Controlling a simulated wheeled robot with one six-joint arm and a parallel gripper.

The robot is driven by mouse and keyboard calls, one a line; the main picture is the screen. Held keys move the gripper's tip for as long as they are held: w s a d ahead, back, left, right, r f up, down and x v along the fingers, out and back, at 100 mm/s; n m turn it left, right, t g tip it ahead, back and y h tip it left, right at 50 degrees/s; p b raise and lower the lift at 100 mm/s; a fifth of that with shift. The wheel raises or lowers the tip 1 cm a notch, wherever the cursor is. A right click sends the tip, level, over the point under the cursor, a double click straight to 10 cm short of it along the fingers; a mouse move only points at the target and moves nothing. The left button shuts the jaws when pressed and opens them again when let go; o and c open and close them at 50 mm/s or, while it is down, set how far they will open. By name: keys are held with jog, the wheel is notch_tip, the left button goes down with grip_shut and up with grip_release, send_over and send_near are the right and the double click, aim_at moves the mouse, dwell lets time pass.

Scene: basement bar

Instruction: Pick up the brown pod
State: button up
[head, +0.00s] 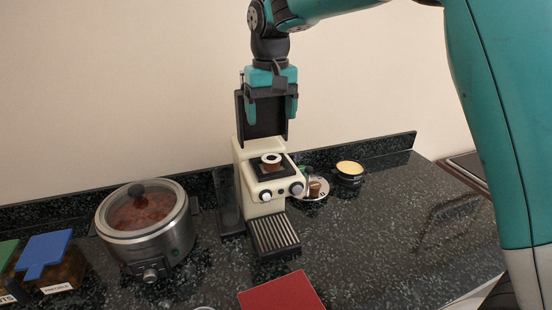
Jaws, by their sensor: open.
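A cream coffee machine (261,197) stands on the counter with its dark lid (265,125) raised. A small brown item with a pale ring on top (271,160) sits in the machine's open top. Another small brown item (315,188) is among small pod-like pieces on a white saucer (318,197) to the right of the machine, partly hidden by it. I cannot tell for sure which one is the brown pod. My gripper (271,119) is open and points down, with nothing seen between its fingers. In the picture it lies over the raised lid, above the ringed item.
A steel slow cooker (152,238) with a glass lid stands left of the machine. A dark cup with yellow contents (349,171) is behind the saucer at right. A blue-lidded container (47,252) is far left. A red item (282,292) is in front. The right counter is clear.

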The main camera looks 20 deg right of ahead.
jog(key=p, duration=0.1)
send_over(272, 158)
notch_tip(272, 158, down, 5)
jog(key=shift+f, duration=0.15)
jog(key=shift+f+p, duration=1.45)
jog(key=shift+f, duration=1.3)
jog(key=c, duration=1)
